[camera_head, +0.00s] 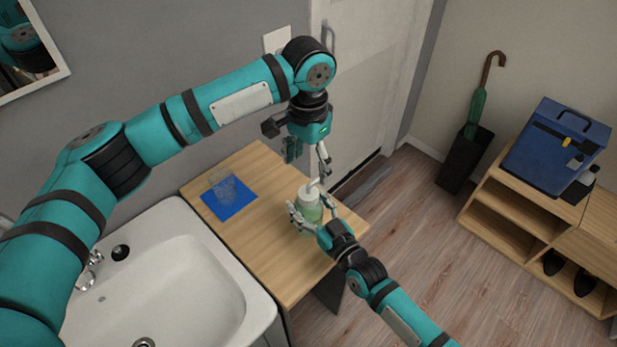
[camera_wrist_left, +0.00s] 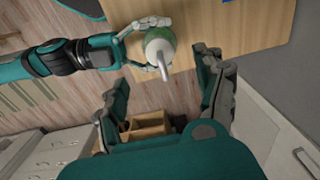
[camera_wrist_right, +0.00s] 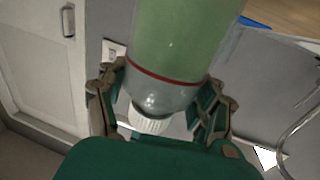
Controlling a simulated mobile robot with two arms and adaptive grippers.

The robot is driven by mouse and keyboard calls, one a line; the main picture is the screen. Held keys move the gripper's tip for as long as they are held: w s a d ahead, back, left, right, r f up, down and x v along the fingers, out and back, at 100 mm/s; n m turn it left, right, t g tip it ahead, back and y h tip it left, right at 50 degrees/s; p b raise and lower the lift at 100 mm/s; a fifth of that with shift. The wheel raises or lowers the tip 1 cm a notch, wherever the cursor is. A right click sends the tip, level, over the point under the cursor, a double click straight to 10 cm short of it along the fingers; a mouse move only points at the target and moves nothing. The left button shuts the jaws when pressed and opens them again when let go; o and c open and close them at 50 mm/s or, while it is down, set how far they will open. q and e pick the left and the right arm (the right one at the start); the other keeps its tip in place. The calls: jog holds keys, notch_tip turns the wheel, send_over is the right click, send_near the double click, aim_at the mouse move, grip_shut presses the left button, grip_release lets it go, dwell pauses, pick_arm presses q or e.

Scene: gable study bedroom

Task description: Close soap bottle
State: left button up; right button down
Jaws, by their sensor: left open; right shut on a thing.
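The soap bottle (camera_head: 310,208) has a green body and a white pump top, and appears over the right part of the wooden table. In the left wrist view the bottle (camera_wrist_left: 158,40) is seen from above with its white spout. My right gripper (camera_head: 312,212) is shut on the bottle from the side. In the right wrist view the bottle (camera_wrist_right: 185,45) is upside down, with a red band and white ribbed collar. My left gripper (camera_head: 308,158) is open and empty above the pump, apart from it. The bottle's base is hidden, so I cannot tell if it touches the table.
The wooden table (camera_head: 267,235) carries a blue mat (camera_head: 240,203) with a clear glass (camera_head: 222,183). A white sink (camera_head: 165,275) adjoins it on the left. A low shelf (camera_head: 507,213) with a blue box (camera_head: 555,145) stands right, beyond open floor.

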pick_arm(q)
notch_tip(320, 180, up, 2)
jog(key=shift+r, duration=0.2)
pick_arm(e)
jog(key=shift+c, duration=0.5)
grip_release()
jog(key=v, duration=1.2)
pick_arm(q)
jog(key=shift+s+f, duration=0.1)
pick_arm(e)
jog(key=shift+s+f, duration=0.1)
jog(key=shift+s, duration=0.05)
